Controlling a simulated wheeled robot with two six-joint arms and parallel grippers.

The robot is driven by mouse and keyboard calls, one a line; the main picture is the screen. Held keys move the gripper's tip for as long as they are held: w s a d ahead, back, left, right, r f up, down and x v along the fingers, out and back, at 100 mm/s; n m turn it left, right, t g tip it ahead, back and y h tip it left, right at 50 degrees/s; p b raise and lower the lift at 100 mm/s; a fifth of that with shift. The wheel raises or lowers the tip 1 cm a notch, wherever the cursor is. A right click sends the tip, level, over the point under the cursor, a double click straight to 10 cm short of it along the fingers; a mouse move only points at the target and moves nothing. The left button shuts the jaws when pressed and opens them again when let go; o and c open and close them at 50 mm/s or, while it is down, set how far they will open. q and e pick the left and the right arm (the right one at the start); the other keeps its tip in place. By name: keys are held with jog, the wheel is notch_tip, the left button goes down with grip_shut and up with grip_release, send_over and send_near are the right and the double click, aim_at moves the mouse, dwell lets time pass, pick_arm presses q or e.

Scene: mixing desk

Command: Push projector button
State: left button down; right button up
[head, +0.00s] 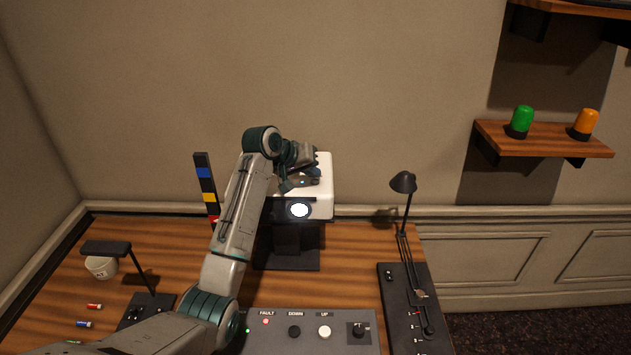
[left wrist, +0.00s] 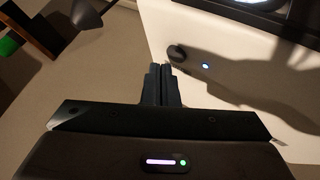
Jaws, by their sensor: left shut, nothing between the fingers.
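The projector (head: 325,170) is a white box on a dark stand at the back of the desk. Its round lens (head: 299,210) glows white. In the left wrist view the projector's white top (left wrist: 225,42) carries a dark round button (left wrist: 177,53), with a small lit blue light (left wrist: 205,66) beside it. My left gripper (head: 303,176) is over the projector's top. Its fingers (left wrist: 160,72) are together, empty, and show just short of the button in the wrist view. I cannot tell whether they touch it. My right gripper is not in view.
A control panel (head: 310,339) with knobs stands in front of the projector. A black desk lamp (head: 403,183) and a slider panel (head: 398,300) are to the right.

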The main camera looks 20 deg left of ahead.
pick_arm(q)
jog(key=shift+f, duration=0.25)
dwell(0.4)
jog(key=shift+f, duration=0.2)
jog(key=shift+f+p, duration=0.15)
jog(key=shift+p, duration=0.15)
dwell(0.4)
jog(key=shift+r+p, duration=0.6)
jog(key=shift+p, duration=0.3)
notch_tip(320, 180, up, 6)
jog(key=p, duration=0.6)
